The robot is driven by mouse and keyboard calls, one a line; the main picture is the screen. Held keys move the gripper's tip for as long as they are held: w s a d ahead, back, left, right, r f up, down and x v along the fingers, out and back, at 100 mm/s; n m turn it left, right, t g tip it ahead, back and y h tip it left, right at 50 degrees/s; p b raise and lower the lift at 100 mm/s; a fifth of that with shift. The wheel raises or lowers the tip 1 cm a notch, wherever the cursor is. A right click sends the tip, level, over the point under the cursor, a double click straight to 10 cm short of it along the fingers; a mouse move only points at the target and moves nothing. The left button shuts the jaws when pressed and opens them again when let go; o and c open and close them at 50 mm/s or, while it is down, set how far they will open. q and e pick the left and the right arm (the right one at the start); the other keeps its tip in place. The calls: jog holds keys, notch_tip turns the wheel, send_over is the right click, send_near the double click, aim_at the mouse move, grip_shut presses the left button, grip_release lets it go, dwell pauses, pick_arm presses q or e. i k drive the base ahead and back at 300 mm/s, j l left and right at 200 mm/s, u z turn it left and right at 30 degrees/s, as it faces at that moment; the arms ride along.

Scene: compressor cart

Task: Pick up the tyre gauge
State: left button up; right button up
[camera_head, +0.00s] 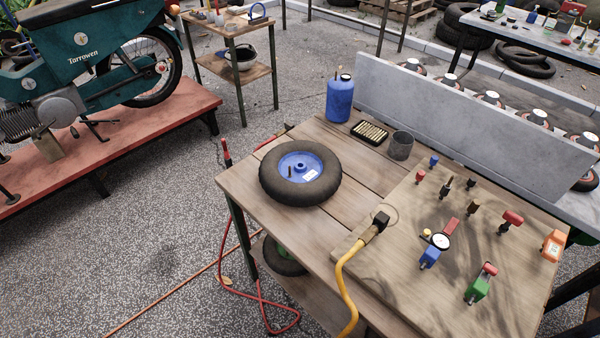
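A small gauge (440,241) with a round white dial, a blue fitting and a red part lies on the wooden board at the right of the table. An orange device (552,246) with a pale display stands near the board's right edge. A green fitting (478,289) with a red top stands near the front. I cannot tell for sure which of these is the tyre gauge; the dial one looks most like it. Neither of my grippers is in view.
The wooden table (262,218) also holds a wheel (331,183), a blue bottle (340,100), a grey cup (401,146) and several small fittings. A yellow hose (347,283) ends in a dark connector near the board's left edge. A grey metal panel (450,110) rises behind.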

aim_at(552, 246)
jog(key=z, duration=1.9)
